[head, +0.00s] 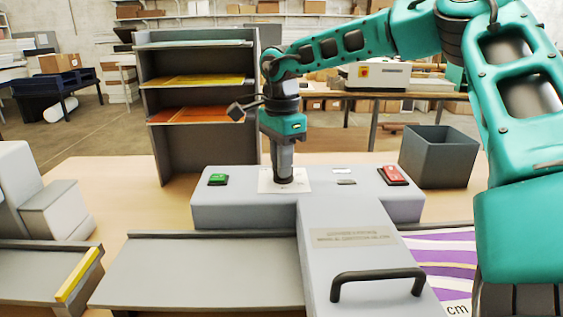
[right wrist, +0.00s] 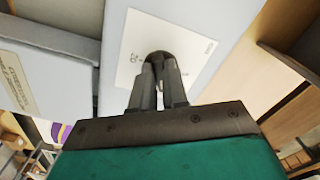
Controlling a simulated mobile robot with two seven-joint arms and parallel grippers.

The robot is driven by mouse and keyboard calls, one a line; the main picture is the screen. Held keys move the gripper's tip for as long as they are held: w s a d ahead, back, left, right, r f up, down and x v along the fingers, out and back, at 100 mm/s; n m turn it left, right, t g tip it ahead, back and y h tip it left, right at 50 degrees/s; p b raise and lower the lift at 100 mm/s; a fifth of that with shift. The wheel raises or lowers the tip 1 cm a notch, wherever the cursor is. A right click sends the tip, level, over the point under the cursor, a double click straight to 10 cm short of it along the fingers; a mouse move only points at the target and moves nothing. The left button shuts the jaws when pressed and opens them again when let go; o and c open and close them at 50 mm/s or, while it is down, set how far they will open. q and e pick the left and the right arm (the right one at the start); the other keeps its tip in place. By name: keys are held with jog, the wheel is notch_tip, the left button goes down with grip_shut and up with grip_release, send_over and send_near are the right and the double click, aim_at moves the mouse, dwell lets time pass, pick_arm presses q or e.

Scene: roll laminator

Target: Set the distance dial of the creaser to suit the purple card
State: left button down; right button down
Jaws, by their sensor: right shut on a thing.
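The creaser (head: 245,208) is a grey machine on the wooden table, with a white dial plate (head: 265,186) on its top. My right gripper (head: 283,178) points straight down there. In the right wrist view, the gripper (right wrist: 160,100) is shut on the dark distance dial (right wrist: 159,57), in the middle of the white plate (right wrist: 135,32). A few small marks show on the plate, too small to read surely. The dial's pointer is hidden. The purple card (head: 445,253), purple and white striped with "cm" on it, lies at the right, partly behind my arm. My left gripper is not in view.
A green button (head: 218,179) and a red switch (head: 393,175) flank the dial. A black handle (head: 378,275) rises in front. A grey bin (head: 438,157) stands behind right, and a shelf rack (head: 197,97) with coloured sheets behind left.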

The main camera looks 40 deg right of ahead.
jog(key=c, duration=1.1)
grip_release()
jog(key=shift+c, duration=0.2)
jog(key=shift+r, duration=0.1)
notch_tip(320, 180, up, 13)
jog(key=p, duration=0.1)
